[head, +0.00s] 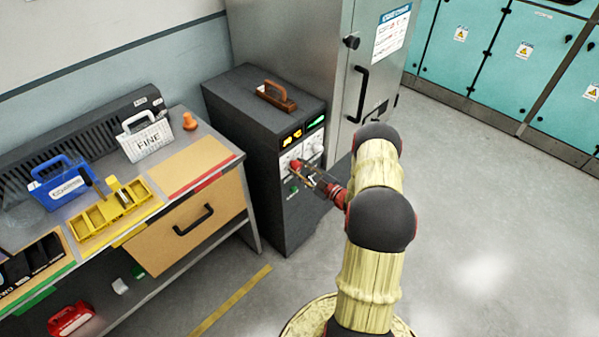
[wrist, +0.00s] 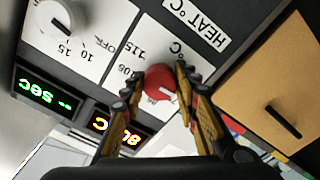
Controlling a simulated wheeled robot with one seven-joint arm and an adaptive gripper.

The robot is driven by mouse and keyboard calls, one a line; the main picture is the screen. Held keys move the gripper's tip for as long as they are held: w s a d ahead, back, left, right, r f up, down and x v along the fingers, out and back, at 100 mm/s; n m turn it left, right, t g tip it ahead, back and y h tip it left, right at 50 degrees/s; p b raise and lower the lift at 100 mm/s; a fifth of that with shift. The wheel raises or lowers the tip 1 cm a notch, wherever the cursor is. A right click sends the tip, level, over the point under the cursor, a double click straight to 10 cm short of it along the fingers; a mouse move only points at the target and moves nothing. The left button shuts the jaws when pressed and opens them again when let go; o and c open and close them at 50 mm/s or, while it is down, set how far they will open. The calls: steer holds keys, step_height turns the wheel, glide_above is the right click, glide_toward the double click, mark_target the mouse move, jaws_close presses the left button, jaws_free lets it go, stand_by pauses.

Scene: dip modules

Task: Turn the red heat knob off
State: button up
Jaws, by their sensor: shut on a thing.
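The red heat knob (wrist: 160,84) is on the front panel of the dark grey cabinet (head: 250,150), beside the label "HEAT °C" (wrist: 195,22). My gripper (wrist: 157,88) is shut on the red knob, with a finger on each side of it. The wrist view is upside down. Part of the plate and the knob's pointer are hard to read.
A white knob (wrist: 58,18) with its own scale sits beside the red one. A green display (wrist: 45,90) and an orange display (wrist: 112,125) are on the panel. A workbench (head: 225,155) with bins stands left; a metal locker (head: 300,45) stands behind. Open floor (head: 480,220) lies right.

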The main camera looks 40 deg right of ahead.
steer(key=shift+n+b, duration=0.35)
steer(key=shift+n, duration=0.35)
steer(key=o, duration=1.1)
steer(key=shift+o, duration=0.3)
steer(key=s, duration=1.2)
steer(key=shift+d, duration=0.45)
